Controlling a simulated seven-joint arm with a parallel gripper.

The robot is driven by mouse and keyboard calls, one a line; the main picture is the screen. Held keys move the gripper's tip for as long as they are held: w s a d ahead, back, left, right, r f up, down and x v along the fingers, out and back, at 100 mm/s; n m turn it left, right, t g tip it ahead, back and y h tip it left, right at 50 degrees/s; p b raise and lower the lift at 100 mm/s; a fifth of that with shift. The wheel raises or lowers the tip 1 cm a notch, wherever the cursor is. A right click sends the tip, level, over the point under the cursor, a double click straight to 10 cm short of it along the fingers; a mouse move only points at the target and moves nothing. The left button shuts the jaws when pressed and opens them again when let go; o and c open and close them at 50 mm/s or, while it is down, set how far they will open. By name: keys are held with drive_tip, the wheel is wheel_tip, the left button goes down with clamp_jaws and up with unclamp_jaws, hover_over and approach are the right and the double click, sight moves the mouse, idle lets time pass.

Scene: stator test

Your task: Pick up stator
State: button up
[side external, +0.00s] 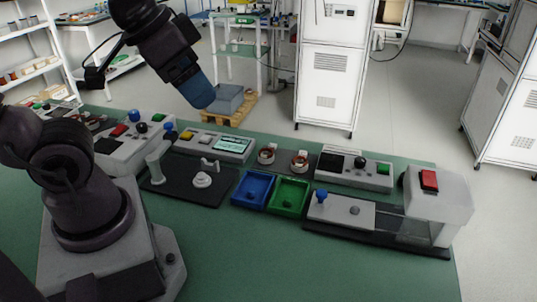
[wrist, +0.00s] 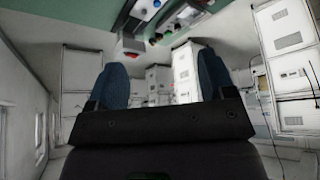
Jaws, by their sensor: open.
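Two stators with copper-coloured rings stand side by side near the back of the green table: a left stator (side external: 267,154) and a right stator (side external: 300,160). My gripper (side external: 204,97) is raised in the air to the left of them and well above the table, apart from both. In the wrist view my gripper (wrist: 162,80) shows two blue fingers spread wide with nothing between them. No stator can be made out in the wrist view.
A blue tray (side external: 236,201) and a green tray (side external: 308,206) lie in front of the stators. A control box (side external: 378,178) stands to the right, a console with a screen (side external: 200,143) to the left. A grey machine with a red button (side external: 430,180) stands at the table's right end.

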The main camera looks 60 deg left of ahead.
drive_tip(key=shift+o, duration=0.4)
drive_tip(key=m+g+y, duration=0.5)
drive_tip(key=m, duration=1.5)
approach(266, 153)
drive_tip(key=x, duration=0.8)
drive_tip(key=shift+s+d+f, duration=0.25)
drive_tip(key=shift+s+d, duration=0.05)
drive_tip(key=shift+d, duration=0.1)
